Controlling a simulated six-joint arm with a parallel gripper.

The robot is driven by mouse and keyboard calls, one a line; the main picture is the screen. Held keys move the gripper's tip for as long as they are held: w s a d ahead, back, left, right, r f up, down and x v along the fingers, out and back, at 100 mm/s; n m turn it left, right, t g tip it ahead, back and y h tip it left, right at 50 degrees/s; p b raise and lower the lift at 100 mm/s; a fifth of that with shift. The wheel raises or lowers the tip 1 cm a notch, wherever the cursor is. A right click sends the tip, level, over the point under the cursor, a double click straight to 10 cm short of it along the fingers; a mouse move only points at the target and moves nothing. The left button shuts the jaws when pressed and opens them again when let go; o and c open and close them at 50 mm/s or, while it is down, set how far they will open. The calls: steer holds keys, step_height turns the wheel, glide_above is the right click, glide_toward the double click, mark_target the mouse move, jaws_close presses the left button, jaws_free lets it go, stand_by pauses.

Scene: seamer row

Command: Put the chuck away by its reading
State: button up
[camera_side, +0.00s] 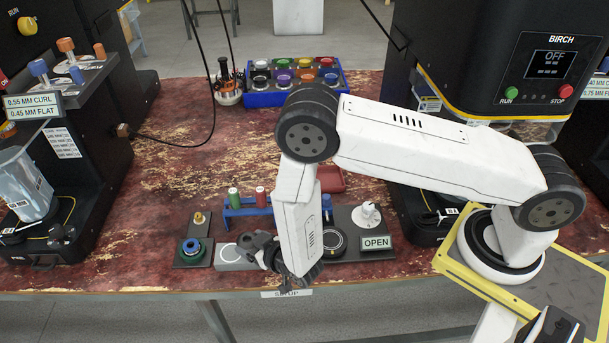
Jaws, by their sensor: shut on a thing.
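My gripper (266,251) is low over the front of the red bench, at the right part of a grey block with a white ring (229,251). It is shut on a small dark thing, which I take to be the chuck; the fingers and wrist hide most of it. I cannot tell whether it touches the block. Right of my forearm, a dark plate (345,252) carries a dark ring (333,241), a white knobbed piece (367,215) and an OPEN sign (376,242). I can make out no reading.
A blue rack (233,212) with green and red cylinders stands behind. A blue tray of colored pots (293,97) is at the back. Black machines flank the bench; BIRCH's screen (549,65) reads OFF.

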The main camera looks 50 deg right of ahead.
steer(key=shift+w+a+f, duration=0.1)
steer(key=shift+w+f, duration=0.15)
steer(key=shift+f, duration=1.55)
steer(key=shift+f, duration=0.15)
steer(key=o, duration=1.3)
steer(key=shift+s+r, duration=0.15)
steer(key=shift+r, duration=0.05)
steer(key=v, duration=1.1)
steer(key=shift+s+r, duration=0.2)
steer(key=shift+s, duration=0.15)
